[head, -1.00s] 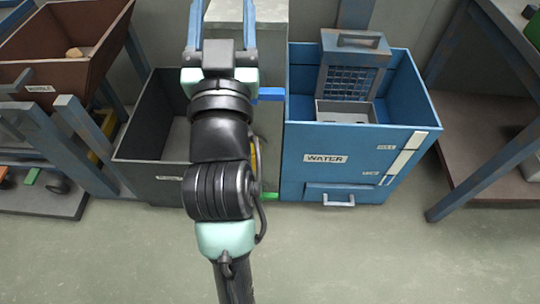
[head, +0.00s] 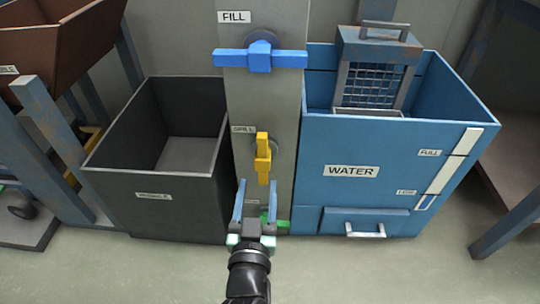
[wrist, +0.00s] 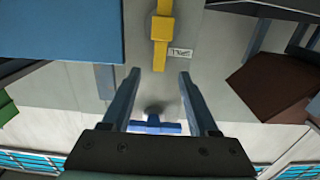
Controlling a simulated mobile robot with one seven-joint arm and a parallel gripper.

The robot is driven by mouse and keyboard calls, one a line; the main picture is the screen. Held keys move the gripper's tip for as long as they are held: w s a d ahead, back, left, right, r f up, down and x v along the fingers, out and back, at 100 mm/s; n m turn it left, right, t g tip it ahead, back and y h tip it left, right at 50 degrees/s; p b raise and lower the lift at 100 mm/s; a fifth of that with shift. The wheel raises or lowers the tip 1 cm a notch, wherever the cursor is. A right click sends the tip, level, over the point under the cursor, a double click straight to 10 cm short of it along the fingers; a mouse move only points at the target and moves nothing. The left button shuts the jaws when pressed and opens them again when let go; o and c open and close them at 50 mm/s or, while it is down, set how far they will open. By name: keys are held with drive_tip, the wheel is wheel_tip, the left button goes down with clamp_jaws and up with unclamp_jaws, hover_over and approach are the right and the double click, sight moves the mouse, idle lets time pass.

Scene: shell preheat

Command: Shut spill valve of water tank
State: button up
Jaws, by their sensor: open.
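The yellow spill valve handle (head: 263,160) stands upright on the grey panel (head: 290,100), beside a label reading SPILL. It also shows at the top of the wrist view (wrist: 162,30). The blue water tank (head: 400,190) is just right of the panel, with FULL and lower level marks. My gripper (head: 256,185) is open and empty, fingers pointing up, just below the yellow handle in the head view. In the wrist view my gripper (wrist: 160,74) has the handle beyond its fingertips, apart from them.
A blue crosswise handle (head: 260,57) labelled FILL is higher on the panel. A green handle (head: 268,224) is low down, partly hidden by my gripper. A dark open bin (head: 150,210) stands left of the panel. A grey mesh basket (head: 375,80) sits in the tank.

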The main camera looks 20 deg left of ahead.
sight(262, 151)
drive_tip(key=b+x, duration=0.2)
drive_tip(key=x, duration=0.9)
drive_tip(key=shift+w+a+f, duration=0.1)
drive_tip(key=shift+w, duration=0.1)
drive_tip(key=shift+w+a+b, duration=0.2)
drive_tip(key=shift+w+b, duration=0.3)
drive_tip(key=shift+w, duration=0.15)
clamp_jaws()
idle(0.6)
